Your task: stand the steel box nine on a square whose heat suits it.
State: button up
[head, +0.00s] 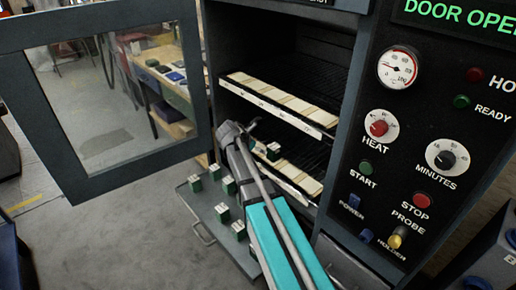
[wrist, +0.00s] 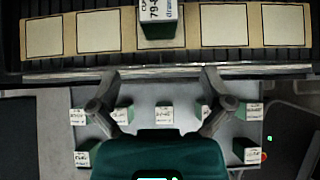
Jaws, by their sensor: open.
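A green box with a white label top stands on the middle square of a row in the wrist view (wrist: 162,32); it also shows on the lower shelf in the head view (head: 273,151). Its label is only partly readable, so I cannot tell whether it is steel box nine. My gripper (wrist: 158,78) is open and empty, its fingers apart and short of that box; it also shows before the lower shelf (head: 243,130). Pale squares line the lower shelf (wrist: 220,25). More squares line the upper shelf (head: 283,98). Their heat marks are too small to read.
Several similar green boxes (head: 222,212) stand on a grey pull-out tray (head: 203,231) below the shelves. The oven door (head: 65,180) is swung open at the left. The control panel (head: 415,160) is at the right, with its display reading door open.

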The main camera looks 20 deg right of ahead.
jog(key=s+a+f+m+g+y, duration=0.1)
jog(key=s+a+m+y, duration=0.1)
jog(key=s+a+m, duration=0.2)
jog(key=s+a+f+m+g+y, duration=0.1)
jog(key=s+a+m, duration=0.4)
jog(key=s+m, duration=0.5)
jog(key=s+a+f+m+g+y, duration=0.1)
jog(key=s+a+f+m+y, duration=0.2)
jog(key=s+a+m+y, duration=0.2)
jog(key=s+m, duration=0.3)
jog(key=shift+s+a+f, duration=0.25)
jog(key=shift+s, duration=0.15)
